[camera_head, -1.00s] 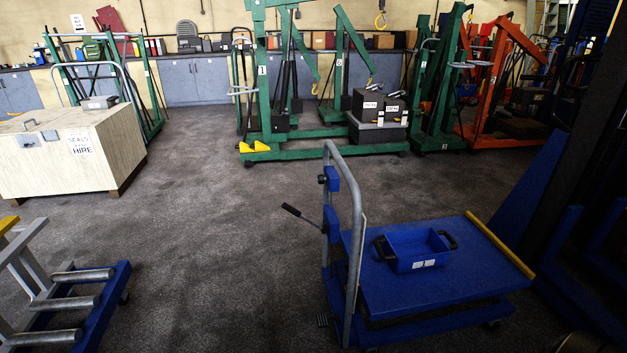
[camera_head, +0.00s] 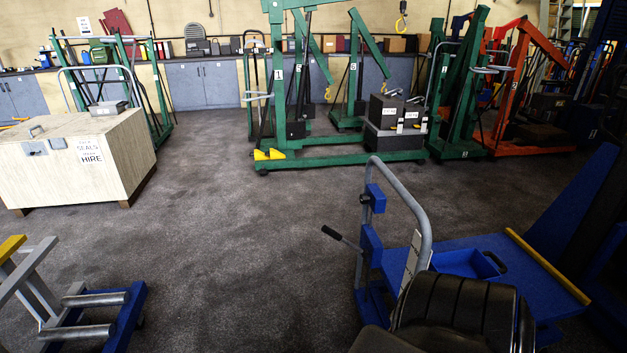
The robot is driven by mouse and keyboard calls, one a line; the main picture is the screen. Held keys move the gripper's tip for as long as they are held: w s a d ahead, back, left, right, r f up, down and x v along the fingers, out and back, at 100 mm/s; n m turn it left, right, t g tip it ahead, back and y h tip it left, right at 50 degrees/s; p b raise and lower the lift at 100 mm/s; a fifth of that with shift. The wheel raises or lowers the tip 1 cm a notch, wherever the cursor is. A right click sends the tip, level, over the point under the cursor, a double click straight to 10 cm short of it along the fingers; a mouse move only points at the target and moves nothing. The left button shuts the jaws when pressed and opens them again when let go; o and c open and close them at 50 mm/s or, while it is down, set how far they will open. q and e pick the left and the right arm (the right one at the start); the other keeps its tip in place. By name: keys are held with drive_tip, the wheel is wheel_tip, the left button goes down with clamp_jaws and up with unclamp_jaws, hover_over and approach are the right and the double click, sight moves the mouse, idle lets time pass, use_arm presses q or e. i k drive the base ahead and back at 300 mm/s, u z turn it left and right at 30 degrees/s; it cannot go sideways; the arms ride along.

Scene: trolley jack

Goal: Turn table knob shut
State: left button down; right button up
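The blue lift table (camera_head: 440,246) stands on the floor at the lower right, with a grey push handle (camera_head: 408,196) at its left end. A small black knob (camera_head: 365,199) sticks out to the left from the upper blue bracket on the handle. Lower down, a lever with a black grip (camera_head: 331,232) points up and left. I cannot tell whether the knob is open or shut. Neither of my gripper tips shows. A dark ribbed shape in the foreground hides the table's front and part of its near side.
A blue bin (camera_head: 466,262) sits on the table top. A metal stand (camera_head: 85,310) with a blue base is at the lower left. A wooden crate (camera_head: 60,175) stands farther left. Green hoists (camera_head: 330,160) line the back. The floor between is clear.

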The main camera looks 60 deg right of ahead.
sight(363, 199)
drive_tip(key=z, duration=0.1)
drive_tip(key=i, duration=0.8)
drive_tip(key=z, duration=1)
drive_tip(key=i, duration=0.4)
drive_tip(key=z, duration=0.4)
